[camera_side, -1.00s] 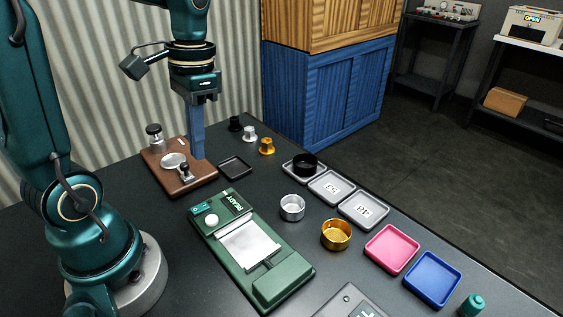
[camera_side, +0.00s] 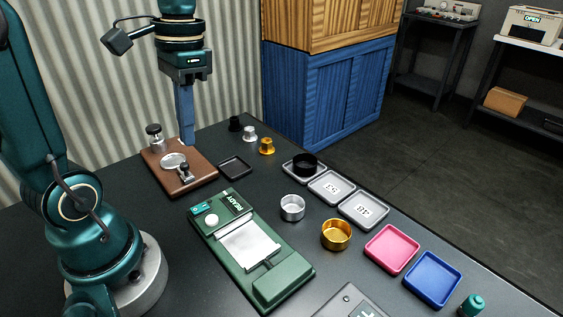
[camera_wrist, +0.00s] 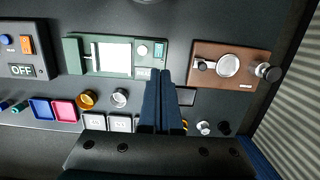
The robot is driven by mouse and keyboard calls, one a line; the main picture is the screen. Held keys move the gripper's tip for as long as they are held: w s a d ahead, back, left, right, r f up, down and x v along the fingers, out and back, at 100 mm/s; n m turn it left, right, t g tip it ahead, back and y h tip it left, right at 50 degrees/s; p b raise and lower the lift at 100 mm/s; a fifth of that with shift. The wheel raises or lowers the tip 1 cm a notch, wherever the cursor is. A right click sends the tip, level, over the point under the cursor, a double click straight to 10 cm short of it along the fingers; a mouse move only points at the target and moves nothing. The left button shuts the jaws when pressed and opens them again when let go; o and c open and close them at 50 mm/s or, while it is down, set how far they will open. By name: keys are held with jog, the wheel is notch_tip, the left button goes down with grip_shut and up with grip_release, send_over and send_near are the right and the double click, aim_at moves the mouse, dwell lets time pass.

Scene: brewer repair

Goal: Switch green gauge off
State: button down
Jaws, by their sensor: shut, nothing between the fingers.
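The green gauge (camera_side: 283,286) lies flat on the dark table, with a silver plate, a round white button (camera_side: 212,220), a small teal panel (camera_side: 202,208) and a dark display reading READY (camera_side: 237,199). It also shows in the wrist view (camera_wrist: 73,56), with its white button (camera_wrist: 142,50) near its right end. My gripper (camera_side: 187,142) is shut and empty, pointing down. In the side view it appears above the brown wooden board, behind the gauge. In the wrist view its blue fingers (camera_wrist: 165,73) appear between the gauge and the board, covering part of the table.
The brown board (camera_side: 205,184) bears metal fittings. A small black tray (camera_side: 236,167) sits beside it. Silver (camera_side: 292,208) and gold (camera_side: 336,235) cups, pink (camera_side: 392,249) and blue (camera_side: 432,279) trays stand right of the gauge. A grey box reading OFF (camera_wrist: 22,71) shows in the wrist view.

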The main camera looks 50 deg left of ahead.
aim_at(195, 209)
jog(key=shift+f, duration=0.1)
jog(key=f, duration=0.4)
jog(key=s+f, duration=0.1)
jog(key=f, duration=0.8)
jog(key=shift+s+f, duration=0.35)
jog(key=shift+s+f, duration=0.15)
jog(key=shift+f, duration=0.15)
